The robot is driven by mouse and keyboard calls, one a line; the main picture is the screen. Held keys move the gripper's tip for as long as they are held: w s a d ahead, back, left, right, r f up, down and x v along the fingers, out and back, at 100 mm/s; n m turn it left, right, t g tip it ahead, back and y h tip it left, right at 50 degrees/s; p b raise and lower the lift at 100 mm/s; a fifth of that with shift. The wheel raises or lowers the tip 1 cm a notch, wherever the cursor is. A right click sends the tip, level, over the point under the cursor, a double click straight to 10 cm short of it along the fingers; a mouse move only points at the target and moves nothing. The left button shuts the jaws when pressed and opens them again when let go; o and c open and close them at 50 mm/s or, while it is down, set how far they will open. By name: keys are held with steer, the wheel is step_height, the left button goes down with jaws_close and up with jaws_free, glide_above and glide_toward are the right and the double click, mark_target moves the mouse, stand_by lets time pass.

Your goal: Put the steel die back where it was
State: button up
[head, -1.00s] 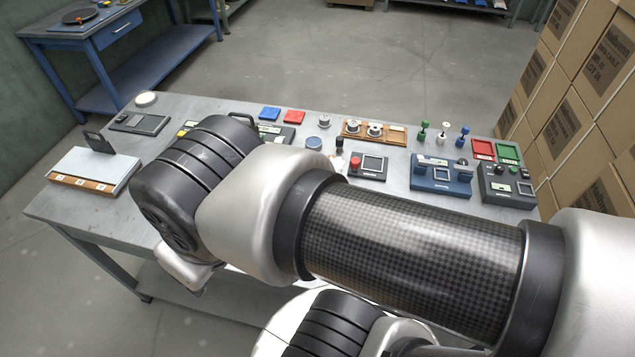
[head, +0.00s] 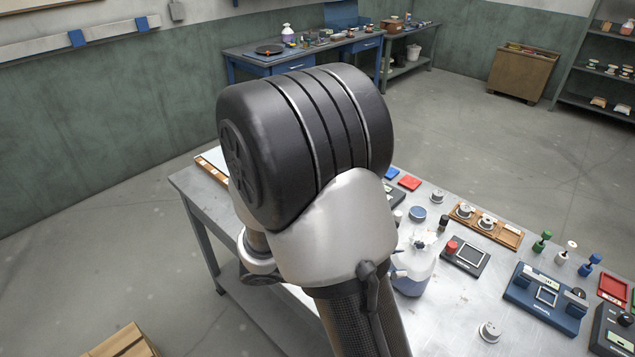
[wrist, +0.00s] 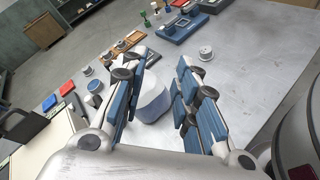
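My gripper (wrist: 162,68) is open, its two blue-padded fingers spread apart in the wrist view. A pale blue-white bottle (wrist: 153,102) shows between the fingers, with no visible grip on it. In the head view this bottle (head: 414,270) stands on the table beside my arm, which hides part of it. A small silver flanged piece (head: 490,331) sits alone on the near table; it also shows in the wrist view (wrist: 205,53). I cannot tell for certain which piece is the steel die.
A wooden tray (head: 511,238) holds silver spools. A black device with a red knob (head: 466,256), a blue fixture (head: 519,293), several coloured-handled tools (head: 541,242) and a blue round tin (head: 417,213) stand around. The grey table (head: 450,305) is clear near the lone silver piece.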

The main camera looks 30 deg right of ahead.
steer(key=w+d+f+n+t+h, duration=0.2)
steer(key=w+f+n+t+h, duration=0.2)
steer(key=w+f+n, duration=0.2)
steer(key=n+t, duration=0.5)
glide_toward(397, 224)
steer(key=b+x, duration=0.1)
steer(key=x, duration=0.1)
steer(key=b+x, duration=0.1)
steer(key=x, duration=0.1)
steer(key=f+b+x, duration=0.1)
steer(key=b+x, duration=0.1)
steer(key=x, duration=0.1)
steer(key=shift+w, duration=0.15)
steer(key=shift+w+d+r, duration=0.1)
steer(key=shift+w+d, duration=0.05)
steer(key=shift+d, duration=0.25)
steer(key=shift+c, duration=0.5)
jaws_close()
